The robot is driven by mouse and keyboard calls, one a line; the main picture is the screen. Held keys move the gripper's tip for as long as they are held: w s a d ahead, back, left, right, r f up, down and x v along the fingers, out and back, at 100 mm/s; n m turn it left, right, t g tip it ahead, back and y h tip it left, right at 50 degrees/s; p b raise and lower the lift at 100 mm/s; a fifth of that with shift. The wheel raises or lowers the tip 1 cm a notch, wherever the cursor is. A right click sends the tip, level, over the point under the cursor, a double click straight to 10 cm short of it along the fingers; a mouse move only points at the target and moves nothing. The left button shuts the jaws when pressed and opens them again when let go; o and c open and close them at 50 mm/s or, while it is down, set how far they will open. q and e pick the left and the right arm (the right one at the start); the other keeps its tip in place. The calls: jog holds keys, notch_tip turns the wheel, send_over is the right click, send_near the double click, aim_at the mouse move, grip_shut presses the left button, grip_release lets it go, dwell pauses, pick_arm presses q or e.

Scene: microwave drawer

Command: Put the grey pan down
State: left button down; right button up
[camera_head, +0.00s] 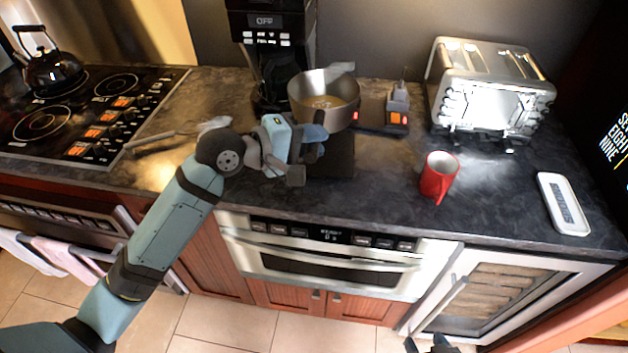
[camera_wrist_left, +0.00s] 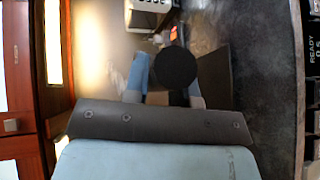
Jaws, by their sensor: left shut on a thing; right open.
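The grey pan (camera_head: 325,100) is in the head view at the back of the counter, in front of the coffee maker, and something yellowish shows inside it. My left gripper (camera_head: 300,138) is at the pan's near side, shut on its handle. In the left wrist view, a dark round end, likely of the handle (camera_wrist_left: 175,68), sits between the fingers. The pan's underside is hidden, so I cannot tell whether it touches the counter. My right gripper (camera_head: 430,344) shows only partly at the bottom edge of the head view, open and away from the pan.
A dark square plate (camera_head: 338,158) lies below my left gripper. The coffee maker (camera_head: 272,40) stands behind the pan, a toaster (camera_head: 488,88) to the right. A red mug (camera_head: 438,176) and white tray (camera_head: 563,203) stand on the right counter. The hob (camera_head: 80,112) is left.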

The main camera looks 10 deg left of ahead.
pick_arm(q)
notch_tip(320, 180, down, 11)
jog(key=shift+f+b, duration=0.15)
jog(key=shift+b, duration=0.25)
jog(key=shift+f, duration=0.15)
jog(key=c, duration=0.9)
grip_release()
jog(key=shift+c, duration=0.2)
